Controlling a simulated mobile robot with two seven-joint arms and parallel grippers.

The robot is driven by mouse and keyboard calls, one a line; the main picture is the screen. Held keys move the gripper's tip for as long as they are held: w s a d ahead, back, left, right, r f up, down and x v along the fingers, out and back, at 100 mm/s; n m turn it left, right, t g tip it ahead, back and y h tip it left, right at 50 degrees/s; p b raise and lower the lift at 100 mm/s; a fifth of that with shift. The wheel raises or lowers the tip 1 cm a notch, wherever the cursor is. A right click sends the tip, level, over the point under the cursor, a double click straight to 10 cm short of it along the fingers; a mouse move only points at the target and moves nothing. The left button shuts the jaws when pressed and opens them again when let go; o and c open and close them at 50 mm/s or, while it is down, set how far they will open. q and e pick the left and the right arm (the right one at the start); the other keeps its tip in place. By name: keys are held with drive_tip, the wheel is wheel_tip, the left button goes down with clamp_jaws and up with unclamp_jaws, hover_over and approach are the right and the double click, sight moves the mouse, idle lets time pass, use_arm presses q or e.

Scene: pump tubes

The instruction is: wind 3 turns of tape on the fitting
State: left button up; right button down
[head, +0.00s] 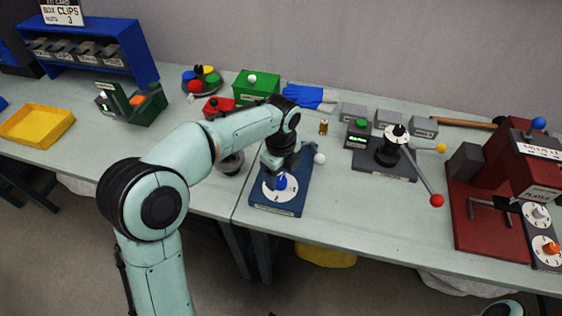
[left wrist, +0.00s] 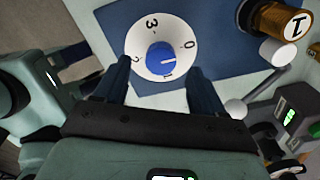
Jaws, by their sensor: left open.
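A blue base plate (head: 262,206) on the bench carries a white dial (head: 270,192) with numbers around its rim. A blue knob (head: 281,181) sits at the dial's middle; it also shows in the left wrist view (left wrist: 160,58). Its white mark points between 0 and 1. My left gripper (left wrist: 159,72) is open over the dial (left wrist: 142,38), one finger on each side of the knob, with gaps visible. A small brass fitting (head: 323,127) stands behind the plate; a brass piece marked 1 (left wrist: 275,20) shows in the left wrist view. My right gripper is out of view.
A white ball (head: 319,159) is by the plate's right side. A black-hubbed device with lever arms (head: 384,168) and a red machine (head: 490,215) stand to the right. Blue gloves (head: 309,96) and a green box (head: 255,87) lie behind. The bench front right of the plate is clear.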

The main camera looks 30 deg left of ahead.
sight(280, 183)
use_arm(q)
drive_tip(key=shift+f, duration=1.3)
drive_tip(key=c, duration=1.3)
drive_tip(key=shift+o, duration=0.2)
drive_tip(key=shift+r+m+p, duration=0.15)
drive_tip(key=shift+m+p, duration=0.35)
drive_tip(key=shift+m, duration=1.3)
